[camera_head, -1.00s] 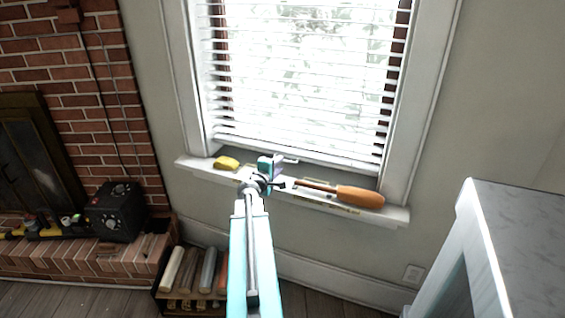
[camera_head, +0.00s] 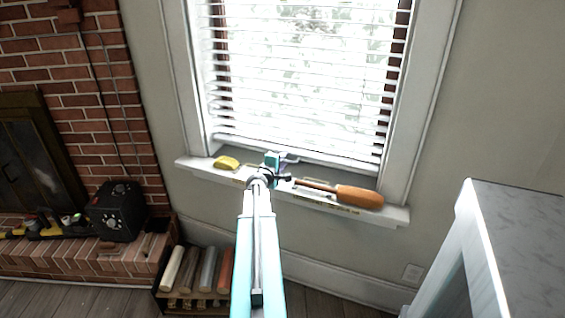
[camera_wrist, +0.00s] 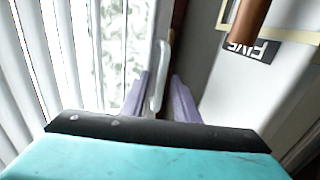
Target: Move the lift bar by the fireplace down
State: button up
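My gripper (camera_head: 288,159) is at the window's lower edge, just above the sill. In the wrist view its two purple fingers (camera_wrist: 161,92) are apart. A slim white upright piece (camera_wrist: 160,74), which looks like the lift bar, shows between and beyond the fingertips. I cannot tell whether either finger touches it. In the head view I cannot pick the bar out; it is small there and partly behind my gripper. The window's white blind (camera_head: 300,75) hangs above, and its slats fill the left of the wrist view.
The white sill (camera_head: 395,215) carries a yellow object (camera_head: 227,162) and an orange-handled tool (camera_head: 358,196), right of my gripper. A brick fireplace (camera_head: 100,90) with a black box (camera_head: 116,211) is left. A low shelf (camera_head: 190,303) stands below, and a grey-topped cabinet (camera_head: 525,225) right.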

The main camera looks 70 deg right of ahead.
grip_shut()
jog(key=shift+f, duration=0.1)
notch_tip(320, 180, down, 3)
jog(key=b, duration=0.3)
jog(key=shift+b, duration=0.3)
grip_release()
jog(key=shift+r, duration=0.2)
